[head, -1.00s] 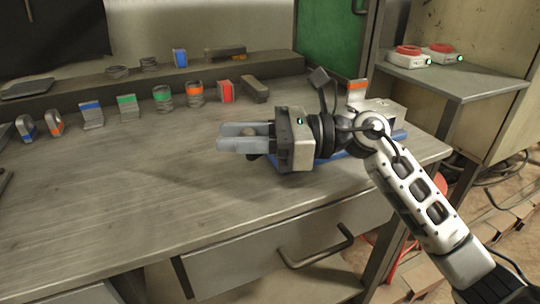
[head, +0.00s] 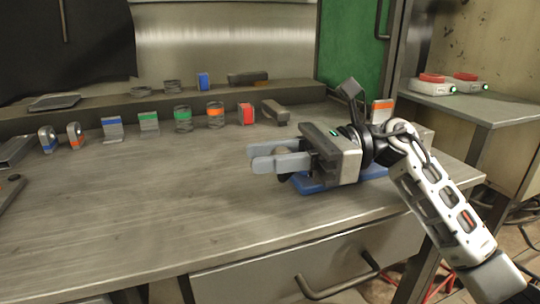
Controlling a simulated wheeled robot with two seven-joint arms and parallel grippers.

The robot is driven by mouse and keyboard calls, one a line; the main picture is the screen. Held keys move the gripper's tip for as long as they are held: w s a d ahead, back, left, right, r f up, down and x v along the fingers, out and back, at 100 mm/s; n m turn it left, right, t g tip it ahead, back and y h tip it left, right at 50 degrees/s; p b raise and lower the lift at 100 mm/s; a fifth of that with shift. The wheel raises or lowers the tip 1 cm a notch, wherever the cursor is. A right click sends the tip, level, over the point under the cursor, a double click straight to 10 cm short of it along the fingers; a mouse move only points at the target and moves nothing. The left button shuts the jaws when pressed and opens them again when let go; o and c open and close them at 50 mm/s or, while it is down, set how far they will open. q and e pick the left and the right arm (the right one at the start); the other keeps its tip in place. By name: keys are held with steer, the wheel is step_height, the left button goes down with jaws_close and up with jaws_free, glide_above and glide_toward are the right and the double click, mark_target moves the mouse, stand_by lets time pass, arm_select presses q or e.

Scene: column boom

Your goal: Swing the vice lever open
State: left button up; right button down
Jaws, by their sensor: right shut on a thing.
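The vice is mostly hidden behind my right gripper and wrist. Its blue base (head: 309,186) shows on the bench below the gripper, near the right end. A workpiece with an orange band (head: 382,105) stands up behind my wrist. My right gripper (head: 264,157) points left, its two grey fingers shut on a small rounded knob (head: 283,150), which looks like the end of the vice lever. The rest of the lever is hidden, so its angle cannot be told. My left gripper is out of view.
Colour-banded pieces, among them a red block (head: 246,114), stand along the back of the bench (head: 150,210) below a raised ledge. A drawer handle (head: 338,283) juts out in front. Red buttons (head: 432,78) sit on the right side table. The bench's front middle is clear.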

steer(key=c, duration=1.1)
jaws_free()
steer(key=shift+r, duration=0.1)
steer(key=shift+r, duration=0.35)
step_height(320, 180, up, 3)
steer(key=shift+s+f+p, duration=0.1)
steer(key=shift+p, duration=0.2)
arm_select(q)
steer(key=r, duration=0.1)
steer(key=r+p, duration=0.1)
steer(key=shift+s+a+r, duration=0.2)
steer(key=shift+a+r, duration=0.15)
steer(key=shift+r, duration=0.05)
arm_select(e)
steer(key=s+a+r, duration=0.1)
steer(key=s+r, duration=0.8)
steer(key=s, duration=0.4)
steer(key=shift+s+r, duration=0.2)
steer(key=shift+s, duration=0.2)
steer(key=shift+c, duration=0.3)
